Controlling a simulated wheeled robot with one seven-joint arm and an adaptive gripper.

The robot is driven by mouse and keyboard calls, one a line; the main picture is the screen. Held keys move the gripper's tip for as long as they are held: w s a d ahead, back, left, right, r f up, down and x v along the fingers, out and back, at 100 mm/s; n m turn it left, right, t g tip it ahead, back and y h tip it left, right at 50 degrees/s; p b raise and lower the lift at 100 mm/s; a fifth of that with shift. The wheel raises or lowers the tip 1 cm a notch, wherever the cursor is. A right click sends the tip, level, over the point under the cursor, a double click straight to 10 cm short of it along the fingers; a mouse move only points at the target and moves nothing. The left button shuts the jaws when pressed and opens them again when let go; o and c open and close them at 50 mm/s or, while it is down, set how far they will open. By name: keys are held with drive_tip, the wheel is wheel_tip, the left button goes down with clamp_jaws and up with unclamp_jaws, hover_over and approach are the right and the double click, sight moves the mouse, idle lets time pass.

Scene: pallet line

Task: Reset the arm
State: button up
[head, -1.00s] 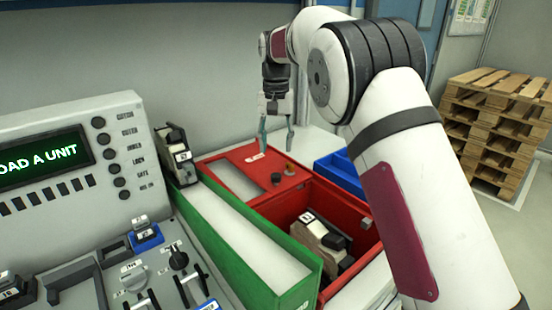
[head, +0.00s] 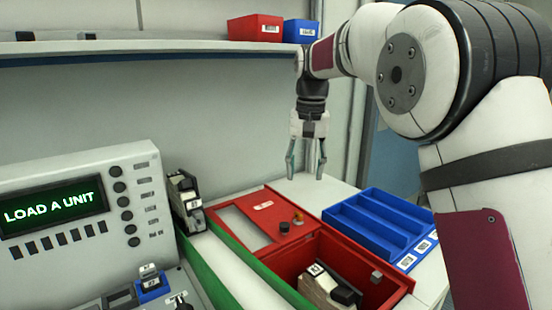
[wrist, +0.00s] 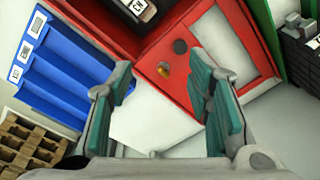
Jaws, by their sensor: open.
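My gripper (head: 306,172) hangs fingers-down above the white bench, behind the red box, with its fingers apart and nothing between them. In the wrist view the open fingers (wrist: 168,105) show teal pads, with bare white surface and the red box's panel beyond. My white arm comes in from the right in the head view.
A red box (head: 312,262) holds a black and beige unit (head: 330,288). A blue divided tray (head: 375,225) sits right of it, a green-sided tray (head: 207,277) left. A console reads "LOAD A UNIT" (head: 55,207). A shelf (head: 150,46) with red and blue bins runs above. Pallets (wrist: 28,145) stand beyond.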

drive_tip(key=s+d+r+t+p, duration=0.1)
drive_tip(key=s+d+r, duration=0.2)
drive_tip(key=s, duration=0.5)
drive_tip(key=s+d+r+p, duration=0.2)
drive_tip(key=s+d+r, duration=0.1)
drive_tip(key=s, duration=0.4)
drive_tip(key=s+d+r+t+p, duration=0.1)
drive_tip(key=s+d+r, duration=0.25)
drive_tip(key=s, duration=0.45)
drive_tip(key=s+d+f+n+p, duration=0.1)
drive_tip(key=s+f, duration=0.1)
drive_tip(key=s, duration=0.7)
drive_tip(key=s+d+f+t+p, duration=0.1)
drive_tip(key=s+f+p, duration=0.1)
drive_tip(key=s, duration=0.8)
drive_tip(key=shift+d+f+n+t, duration=0.3)
drive_tip(key=shift+f+n, duration=0.1)
drive_tip(key=shift+f, duration=0.45)
